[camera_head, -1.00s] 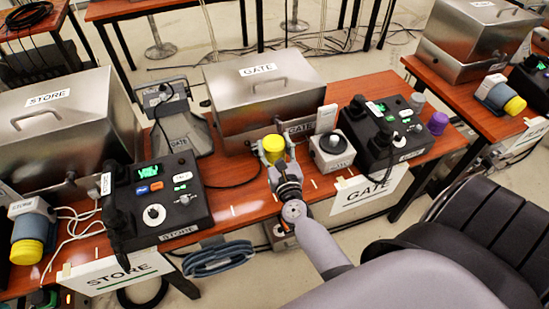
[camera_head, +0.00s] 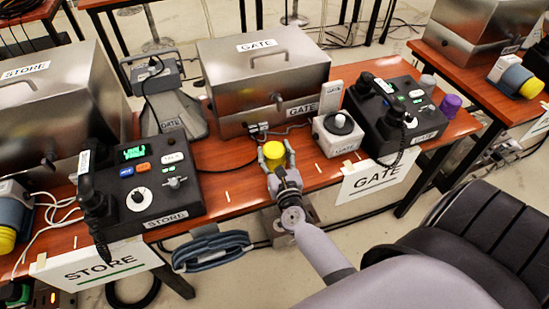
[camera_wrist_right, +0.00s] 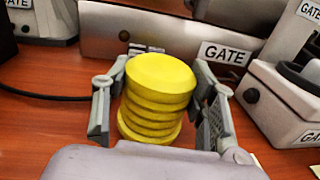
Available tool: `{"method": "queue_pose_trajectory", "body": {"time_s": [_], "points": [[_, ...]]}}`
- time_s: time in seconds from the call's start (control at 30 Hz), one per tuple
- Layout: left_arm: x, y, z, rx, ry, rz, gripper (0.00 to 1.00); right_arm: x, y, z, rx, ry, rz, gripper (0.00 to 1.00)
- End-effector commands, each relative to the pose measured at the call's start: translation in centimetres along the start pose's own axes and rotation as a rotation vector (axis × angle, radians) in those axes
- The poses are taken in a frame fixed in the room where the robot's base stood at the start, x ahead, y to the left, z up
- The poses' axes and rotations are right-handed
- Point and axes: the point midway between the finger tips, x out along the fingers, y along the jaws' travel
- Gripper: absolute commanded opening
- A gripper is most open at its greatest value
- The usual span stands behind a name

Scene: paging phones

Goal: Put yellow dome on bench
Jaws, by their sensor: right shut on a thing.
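The yellow dome (camera_head: 275,151) is between the fingers of my right gripper (camera_head: 275,158), which is shut on it. In the right wrist view the dome (camera_wrist_right: 156,98) is upright, with a smooth top and ridged sides, and a grey finger of the right gripper (camera_wrist_right: 158,105) lies on each side. The dome is over the front part of the brown wooden bench (camera_head: 225,181), in front of the GATE metal box. Its underside is low and close to the wood; I cannot tell whether it touches. My left gripper is not in view.
The GATE metal box (camera_head: 264,83) stands behind the dome. A white button unit (camera_head: 337,134) and the GATE phone console (camera_head: 396,118) are to its right. The STORE console (camera_head: 150,187) is to its left. Bare wood lies between the STORE console and the dome.

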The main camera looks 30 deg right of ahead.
Motion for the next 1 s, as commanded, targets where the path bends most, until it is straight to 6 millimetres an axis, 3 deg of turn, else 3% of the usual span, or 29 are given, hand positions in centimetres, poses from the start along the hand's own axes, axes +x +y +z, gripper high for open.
{"method": "queue_pose_trajectory", "body": {"time_s": [0.37, 0.4, 0.7, 1.0], "points": [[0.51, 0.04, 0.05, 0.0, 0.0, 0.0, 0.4, 0.03, 0.0, -0.41, 0.0, -0.002, 0.0, 0.23], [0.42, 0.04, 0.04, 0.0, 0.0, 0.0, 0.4, 0.02, 0.0, -0.34, 0.0, -0.001, 0.0, 0.53], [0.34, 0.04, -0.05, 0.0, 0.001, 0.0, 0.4, 0.01, 0.0, -0.29, 0.0, -0.001, 0.0, 0.72], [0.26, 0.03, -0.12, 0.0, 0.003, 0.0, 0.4, 0.0, 0.01, -0.23, 0.0, -0.001, 0.0, 0.72]]}}
